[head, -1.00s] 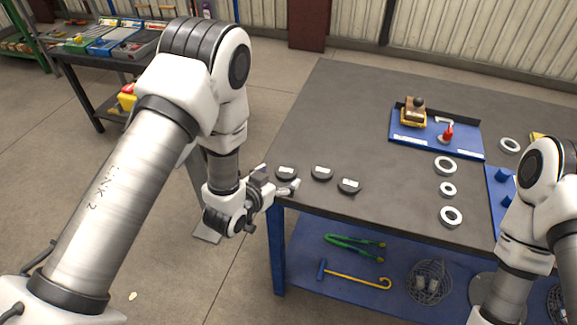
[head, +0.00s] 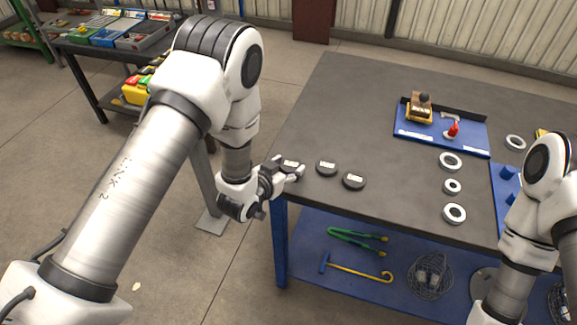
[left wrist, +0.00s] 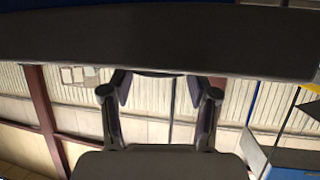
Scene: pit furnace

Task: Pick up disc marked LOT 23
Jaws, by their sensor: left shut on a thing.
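Three dark discs with pale labels are at the left end of the grey table; the lettering is too small to read. My left gripper (head: 292,171) is shut on the leftmost disc (head: 290,162), at the table's left edge, and partly hides it. The middle disc (head: 326,168) and the right disc (head: 354,181) lie apart on the table. In the left wrist view, my left fingers (left wrist: 160,92) stand either side of a dark curved edge (left wrist: 155,73) against the table's dark surface. My right arm shows at the right, but its gripper is out of view.
The table (head: 335,110) also bears several pale rings (head: 451,161) and a blue tray (head: 415,135) farther right. A blue lower shelf (head: 315,255) holds tools and wire baskets. The table's left middle is clear.

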